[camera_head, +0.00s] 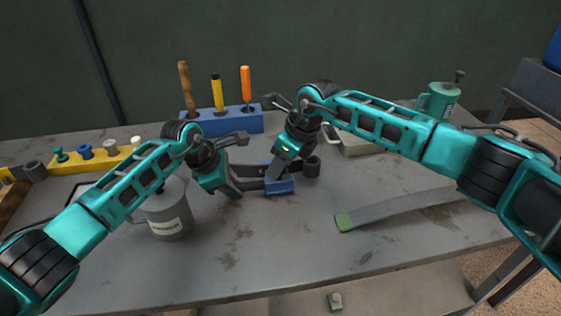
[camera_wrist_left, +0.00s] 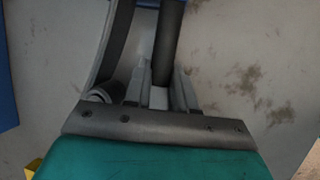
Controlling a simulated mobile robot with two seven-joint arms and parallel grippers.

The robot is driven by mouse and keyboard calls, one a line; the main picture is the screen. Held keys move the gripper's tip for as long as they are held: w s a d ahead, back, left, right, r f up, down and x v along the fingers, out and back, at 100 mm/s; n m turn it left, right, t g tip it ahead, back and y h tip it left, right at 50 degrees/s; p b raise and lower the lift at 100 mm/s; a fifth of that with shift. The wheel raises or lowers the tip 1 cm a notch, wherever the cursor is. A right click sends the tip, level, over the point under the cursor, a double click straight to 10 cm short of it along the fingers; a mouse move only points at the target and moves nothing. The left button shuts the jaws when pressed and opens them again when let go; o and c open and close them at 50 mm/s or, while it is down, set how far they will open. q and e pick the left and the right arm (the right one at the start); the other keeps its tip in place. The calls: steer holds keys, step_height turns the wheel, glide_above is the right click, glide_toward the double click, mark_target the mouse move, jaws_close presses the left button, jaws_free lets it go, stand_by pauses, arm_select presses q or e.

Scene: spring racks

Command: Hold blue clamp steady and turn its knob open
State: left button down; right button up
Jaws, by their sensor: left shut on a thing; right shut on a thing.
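The blue clamp (camera_head: 281,185) lies on the grey workbench near its middle, with dark bars reaching left from its blue body. My left gripper (camera_head: 236,183) is at the left end of these bars. In the left wrist view its fingers (camera_wrist_left: 160,90) are shut around a straight dark bar (camera_wrist_left: 168,45), beside a curved dark part (camera_wrist_left: 113,45). My right gripper (camera_head: 275,170) points down at the blue body from above and is shut on part of the clamp. Its hand hides the exact grip, and I cannot make out the knob clearly.
A grey labelled can (camera_head: 168,222) stands at front left. A blue rack (camera_head: 222,123) holds three upright handled tools behind. A yellow rack (camera_head: 96,162) is at the left. A long grey strip with a green end (camera_head: 346,221) lies at right. The front middle is clear.

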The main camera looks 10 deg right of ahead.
steer(key=n+g, duration=0.1)
steer(key=n, duration=0.1)
steer(key=n+g, duration=0.1)
steer(key=n, duration=0.2)
steer(key=shift+w+n+y, duration=0.2)
steer(key=shift+n+y, duration=0.1)
steer(key=shift+y, duration=0.1)
steer(key=n, duration=0.2)
steer(key=n+g, duration=0.1)
steer(key=n, duration=0.1)
steer(key=shift+w+d+n+g, duration=0.1)
steer(key=shift+n+g, duration=0.2)
steer(key=o, duration=1)
steer(key=shift+o, duration=0.2)
steer(key=v, duration=1.2)
steer(key=shift+w, duration=0.15)
